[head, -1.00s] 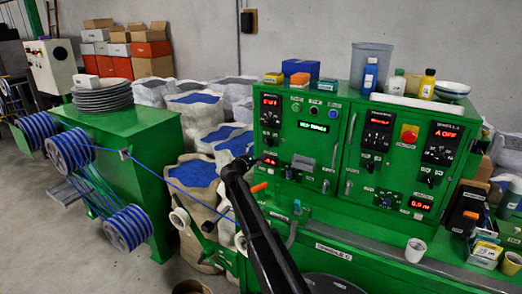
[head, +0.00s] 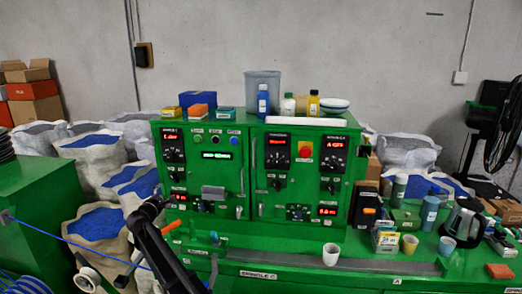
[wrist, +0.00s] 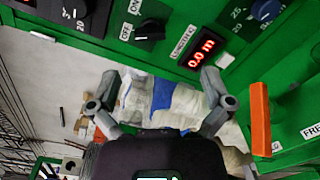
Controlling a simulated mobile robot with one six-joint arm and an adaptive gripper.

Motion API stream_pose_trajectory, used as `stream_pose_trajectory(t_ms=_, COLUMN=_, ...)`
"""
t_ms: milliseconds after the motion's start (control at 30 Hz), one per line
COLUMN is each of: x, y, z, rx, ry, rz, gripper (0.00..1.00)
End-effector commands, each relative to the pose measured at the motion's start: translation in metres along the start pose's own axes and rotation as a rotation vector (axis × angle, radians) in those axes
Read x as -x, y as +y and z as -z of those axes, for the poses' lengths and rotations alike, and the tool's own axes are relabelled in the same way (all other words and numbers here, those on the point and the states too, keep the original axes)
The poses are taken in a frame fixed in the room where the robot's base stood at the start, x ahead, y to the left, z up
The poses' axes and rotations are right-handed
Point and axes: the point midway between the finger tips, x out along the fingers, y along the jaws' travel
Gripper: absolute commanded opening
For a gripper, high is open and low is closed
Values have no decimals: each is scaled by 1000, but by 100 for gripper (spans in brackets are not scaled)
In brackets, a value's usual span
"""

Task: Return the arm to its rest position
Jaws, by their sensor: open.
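My arm (head: 165,255) reaches up from the bottom of the head view. My gripper (head: 150,206) is at its end, beside the lower left corner of the green control cabinet (head: 252,190). In the wrist view my gripper (wrist: 158,97) has its two fingers spread wide apart, with nothing between them. Behind the gap, white sacks (wrist: 135,97) with blue contents show, out of reach. The blue cable (head: 65,240) runs in from the left edge of the head view toward the arm; its far end is hidden there.
An orange lever (wrist: 260,117) is close to the right finger in the wrist view, and a red display (wrist: 201,53) is above. Bottles (head: 263,101) and boxes stand on the cabinet. Cups (head: 331,254) and a kettle (head: 462,222) are on the bench. Sacks (head: 95,222) stand left of the cabinet.

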Motion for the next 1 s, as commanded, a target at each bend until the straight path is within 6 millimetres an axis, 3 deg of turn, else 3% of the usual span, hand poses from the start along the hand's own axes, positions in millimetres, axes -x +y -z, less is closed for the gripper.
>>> stream_pose_trajectory(t_ms=267, x=-18, y=-74, z=-81, rx=-152, ry=-76, rz=174, gripper=100)
stream_pose_trajectory(t_ms=533, x=-20, y=-178, z=-185, rx=-385, ry=-198, rz=426, gripper=100)
stream_pose_trajectory(t_ms=767, x=4, y=-267, z=-267, rx=-601, ry=-321, rz=652, gripper=100)
stream_pose_trajectory(t_ms=1000, x=51, y=-350, z=-338, rx=-831, ry=-457, rz=885, gripper=100)
